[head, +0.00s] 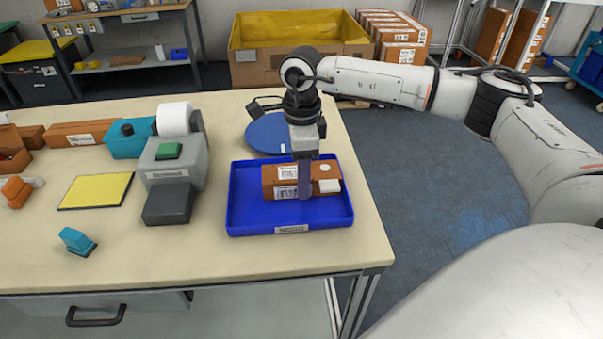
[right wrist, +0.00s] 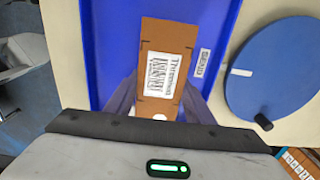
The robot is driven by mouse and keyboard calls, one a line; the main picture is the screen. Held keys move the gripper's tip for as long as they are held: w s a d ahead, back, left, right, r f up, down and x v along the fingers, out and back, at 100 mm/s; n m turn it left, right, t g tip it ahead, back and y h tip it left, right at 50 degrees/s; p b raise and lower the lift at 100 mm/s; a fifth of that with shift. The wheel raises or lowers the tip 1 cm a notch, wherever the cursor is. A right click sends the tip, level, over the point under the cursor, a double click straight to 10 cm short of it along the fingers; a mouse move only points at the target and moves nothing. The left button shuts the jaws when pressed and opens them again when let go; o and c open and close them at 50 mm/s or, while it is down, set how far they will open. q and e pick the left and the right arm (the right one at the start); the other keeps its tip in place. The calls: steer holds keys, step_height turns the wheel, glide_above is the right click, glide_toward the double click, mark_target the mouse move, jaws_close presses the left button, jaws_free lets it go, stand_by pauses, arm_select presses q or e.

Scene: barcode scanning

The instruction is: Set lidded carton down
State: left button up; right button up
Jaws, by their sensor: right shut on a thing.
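The lidded carton (head: 325,180) is a brown box with white labels and a barcode. It is at the blue tray (head: 240,213), inside its rim in the head view; I cannot tell whether its underside touches the tray floor. My right gripper (head: 304,190) comes down from above and is shut on the carton around its middle. In the right wrist view the carton (right wrist: 187,53) points away between the fingers (right wrist: 160,105), its barcode label facing the camera. The fingers hide part of its sides. My left gripper is not in view.
A round blue disc (head: 268,130) lies behind the tray. A grey label printer (head: 180,160) stands left of it, with a yellow mat (head: 97,191) and a teal scanner-like object (head: 76,241) further left. The table's right edge is close to the tray.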

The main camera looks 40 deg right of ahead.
steer(key=shift+f, duration=0.2)
steer(key=o, duration=1)
steer(key=shift+r, duration=0.1)
steer(key=shift+r, duration=0.1)
steer(key=shift+r, duration=0.2)
step_height(320, 180, up, 12)
steer(key=shift+f+b, duration=0.15)
steer(key=shift+b, duration=0.4)
